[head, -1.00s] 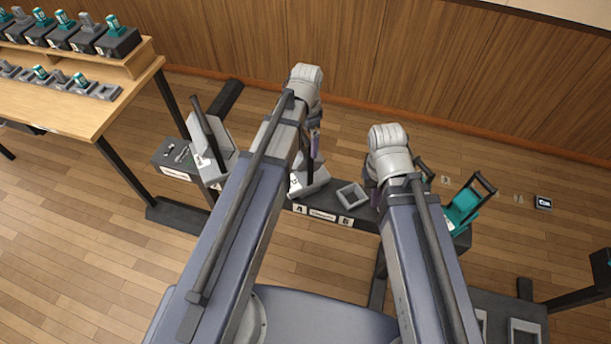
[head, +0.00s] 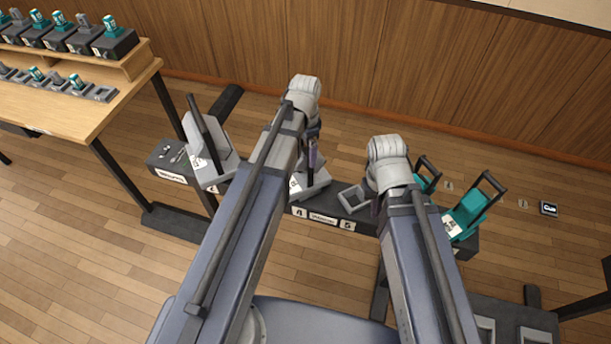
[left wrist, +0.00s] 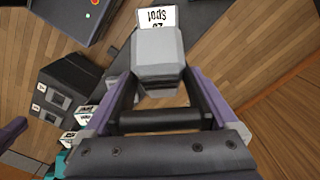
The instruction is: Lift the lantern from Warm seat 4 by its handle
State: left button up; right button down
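The grey lantern (head: 314,184) with a white label stands at the seat marked 4 on the dark rail, below my left gripper (head: 313,142). In the left wrist view its grey body (left wrist: 160,50) lies ahead, with a label reading "SPOT" upside down. The black handle bar (left wrist: 160,120) crosses between the purple fingers of my left gripper (left wrist: 165,108), which are wide apart. I see no clear closing on the bar. My right gripper (head: 377,205) is mostly hidden behind its wrist, near the empty seat 5 (head: 352,198).
Another grey lantern (head: 207,150) with a tall dark handle stands to the left. Teal lanterns (head: 466,212) stand to the right, close to my right arm. A wooden table (head: 75,110) with small lamps is at the far left. A wood-panelled wall is behind.

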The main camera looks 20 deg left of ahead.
pick_arm(q)
grip_shut()
dwell(0.4)
jog(key=shift+r, duration=0.1)
